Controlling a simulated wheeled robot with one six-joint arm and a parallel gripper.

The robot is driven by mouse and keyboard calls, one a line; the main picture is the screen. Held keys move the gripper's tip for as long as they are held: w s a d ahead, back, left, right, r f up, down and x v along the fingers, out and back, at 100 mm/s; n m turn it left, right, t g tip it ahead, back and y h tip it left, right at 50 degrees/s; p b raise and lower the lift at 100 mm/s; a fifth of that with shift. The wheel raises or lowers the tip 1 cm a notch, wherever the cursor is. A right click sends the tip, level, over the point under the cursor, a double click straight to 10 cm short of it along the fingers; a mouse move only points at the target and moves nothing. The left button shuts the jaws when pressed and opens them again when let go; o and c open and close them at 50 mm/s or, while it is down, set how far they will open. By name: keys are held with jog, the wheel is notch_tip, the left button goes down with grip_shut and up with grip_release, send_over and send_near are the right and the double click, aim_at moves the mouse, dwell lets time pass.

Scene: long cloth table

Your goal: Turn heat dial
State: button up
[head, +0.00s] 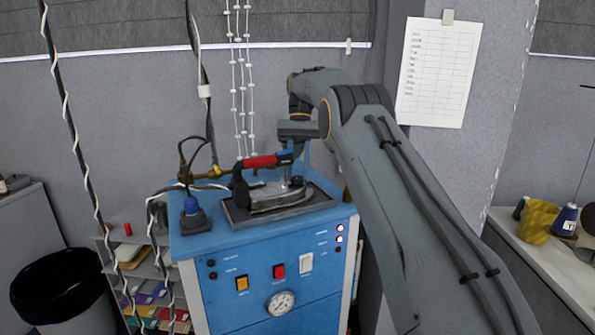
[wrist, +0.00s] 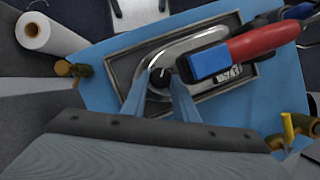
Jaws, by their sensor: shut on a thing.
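The heat dial (wrist: 160,78) is a small black knob with a pale mark on top of a silver iron (wrist: 187,48). In the wrist view my gripper (wrist: 161,82) has its two blue fingers on either side of the dial, shut on it. In the head view the iron (head: 275,195), with a red and blue handle (head: 262,161), lies in a dark-rimmed tray (head: 312,206) on a blue cabinet (head: 240,240). My gripper (head: 296,172) reaches down to the iron's right end there; the dial is hard to make out behind it.
A blue-topped dark fitting (head: 193,215) stands left of the tray, with cables rising from it. Brass pipework (head: 205,173) runs along the cabinet's back. Hanging cords (head: 240,80) are behind. A white roll (wrist: 42,33) lies beyond the cabinet in the wrist view.

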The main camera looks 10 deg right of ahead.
jog(key=o, duration=1.1)
jog(key=shift+a, duration=0.1)
jog(key=shift+c, duration=0.2)
